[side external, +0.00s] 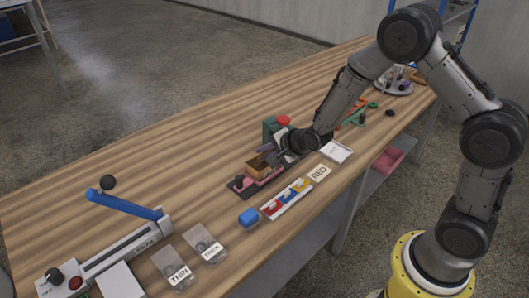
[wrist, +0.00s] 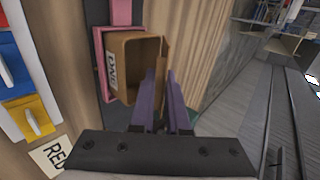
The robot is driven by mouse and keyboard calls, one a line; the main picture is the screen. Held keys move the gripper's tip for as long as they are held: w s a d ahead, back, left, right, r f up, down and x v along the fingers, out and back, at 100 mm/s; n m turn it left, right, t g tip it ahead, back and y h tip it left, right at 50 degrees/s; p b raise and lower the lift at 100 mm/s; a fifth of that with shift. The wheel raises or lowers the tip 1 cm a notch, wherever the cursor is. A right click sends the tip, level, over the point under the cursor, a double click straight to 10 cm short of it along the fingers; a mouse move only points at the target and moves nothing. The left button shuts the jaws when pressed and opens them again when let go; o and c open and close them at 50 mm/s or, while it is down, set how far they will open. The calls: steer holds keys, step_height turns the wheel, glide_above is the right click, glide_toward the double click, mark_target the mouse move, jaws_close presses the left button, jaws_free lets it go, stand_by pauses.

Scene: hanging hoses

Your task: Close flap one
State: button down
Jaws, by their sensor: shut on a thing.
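A small brown cardboard box (wrist: 122,88) sits in a pink holder (wrist: 101,58) and shows open in the wrist view. A white label on its left wall appears to read ONE, turned on its side. A thin upright flap (wrist: 165,52) stands at the box's right edge. My gripper (wrist: 160,78) has its two purple fingers close together with the flap's lower part between them, so it is shut on the flap. In the side external view my gripper (side external: 270,152) is right at the box (side external: 259,168); the flap there is mostly hidden by the fingers.
A white strip with red, yellow and blue blocks (side external: 287,199) and a card reading RED (side external: 319,173) lie in front of the box. A green device with a red top (side external: 277,125) stands behind. A white tray (side external: 336,152) is to the right. The table's back left is clear.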

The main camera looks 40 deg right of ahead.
steer(key=shift+s+f+t, duration=0.35)
steer(key=shift+f+t, duration=0.15)
steer(key=shift+t, duration=0.5)
steer(key=shift+s+f+t, duration=0.15)
steer(key=shift+f+t, duration=0.1)
steer(key=shift+t, duration=0.85)
steer(key=c, duration=1.1)
jaws_free()
steer(key=shift+o, duration=0.2)
